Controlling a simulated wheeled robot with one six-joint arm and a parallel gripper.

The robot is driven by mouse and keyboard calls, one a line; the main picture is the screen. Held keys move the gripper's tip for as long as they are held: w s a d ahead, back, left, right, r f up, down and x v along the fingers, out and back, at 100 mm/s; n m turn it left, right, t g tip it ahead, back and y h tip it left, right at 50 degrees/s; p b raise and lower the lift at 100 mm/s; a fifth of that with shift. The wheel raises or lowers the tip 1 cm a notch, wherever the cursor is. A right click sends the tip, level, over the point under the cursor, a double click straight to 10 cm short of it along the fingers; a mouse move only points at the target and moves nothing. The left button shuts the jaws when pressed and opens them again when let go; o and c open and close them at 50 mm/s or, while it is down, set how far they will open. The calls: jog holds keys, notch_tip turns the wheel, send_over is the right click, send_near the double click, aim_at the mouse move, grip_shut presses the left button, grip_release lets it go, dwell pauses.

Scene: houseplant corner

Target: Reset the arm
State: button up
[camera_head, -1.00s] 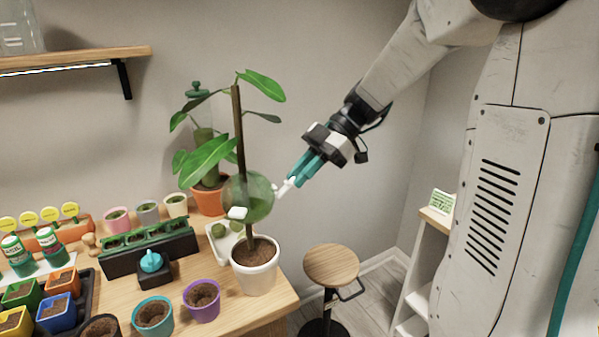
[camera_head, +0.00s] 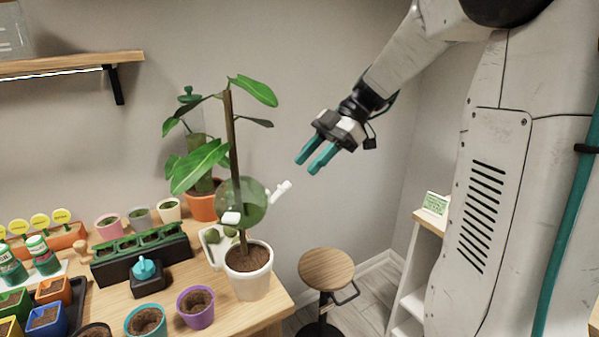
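My gripper (camera_head: 306,167) hangs in the air to the right of the staked plant, above the round wooden stool (camera_head: 327,269). Its two teal fingers are apart with nothing between them. The plant stands in a white pot (camera_head: 248,272) at the table's right end, tied along a brown stake (camera_head: 231,140). A clear green round pod (camera_head: 248,207) sits around the stem, with a white clip (camera_head: 231,218) on its left and a white stub (camera_head: 281,189) pointing up and right. The fingers are apart from the stub.
The wooden table (camera_head: 215,330) holds a purple pot (camera_head: 196,307), a teal pot (camera_head: 146,322), a black seedling tray (camera_head: 142,254) and an orange pot (camera_head: 203,205). A wall shelf (camera_head: 70,60) is at upper left. A white shelf unit (camera_head: 431,219) stands right. Air around my gripper is clear.

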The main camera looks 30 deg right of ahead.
jog(key=shift+v, duration=1.25)
jog(key=s+a+f+m+h, duration=0.2)
jog(key=s+m+h, duration=0.1)
jog(key=s+m, duration=0.3)
jog(key=s+a+f+m+t+h, duration=0.1)
jog(key=s+a+f+m+h, duration=0.1)
jog(key=s+m, duration=0.4)
jog(key=s+a+f+m+h, duration=0.3)
jog(key=s+a+m+h, duration=0.1)
jog(key=s, duration=0.6)
jog(key=shift+a+m+h, duration=0.2)
jog(key=shift+m+h, duration=0.4)
jog(key=shift+m, duration=0.4)
